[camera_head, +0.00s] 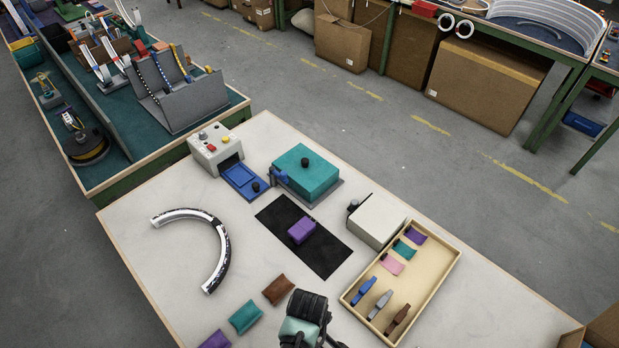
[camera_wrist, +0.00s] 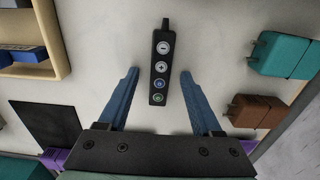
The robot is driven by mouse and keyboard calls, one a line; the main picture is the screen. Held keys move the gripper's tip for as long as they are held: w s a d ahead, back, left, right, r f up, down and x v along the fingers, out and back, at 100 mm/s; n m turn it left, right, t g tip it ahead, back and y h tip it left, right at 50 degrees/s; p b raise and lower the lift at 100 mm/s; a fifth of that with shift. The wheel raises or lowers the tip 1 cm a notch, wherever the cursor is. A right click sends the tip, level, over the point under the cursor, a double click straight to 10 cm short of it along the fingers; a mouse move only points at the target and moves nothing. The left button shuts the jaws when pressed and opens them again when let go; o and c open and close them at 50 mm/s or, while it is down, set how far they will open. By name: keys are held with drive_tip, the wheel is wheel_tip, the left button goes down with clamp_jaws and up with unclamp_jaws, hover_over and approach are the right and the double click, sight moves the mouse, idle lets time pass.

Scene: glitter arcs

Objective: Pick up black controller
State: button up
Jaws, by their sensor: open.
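The black controller (camera_wrist: 161,62) lies on the pale tabletop in the wrist view. It is a slim upright bar in the picture, with a short stub at its top end and a column of round buttons, the lower ones blue and green. My gripper (camera_wrist: 159,72) is open. Its two blue fingers point toward the controller, one on each side, with a gap to it on both sides. Nothing is between the fingers except the controller's lower part as seen from above. In the head view my arm's end (camera_head: 303,308) is at the bottom centre, and I cannot make out the controller there.
A wooden tray (camera_wrist: 62,40) lies left of the fingers in the wrist view. In the head view, a curved arc piece (camera_head: 222,250) and a black mat (camera_head: 335,252) are farther off. Bare tabletop surrounds the controller.

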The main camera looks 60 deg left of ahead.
clamp_jaws()
idle(0.4)
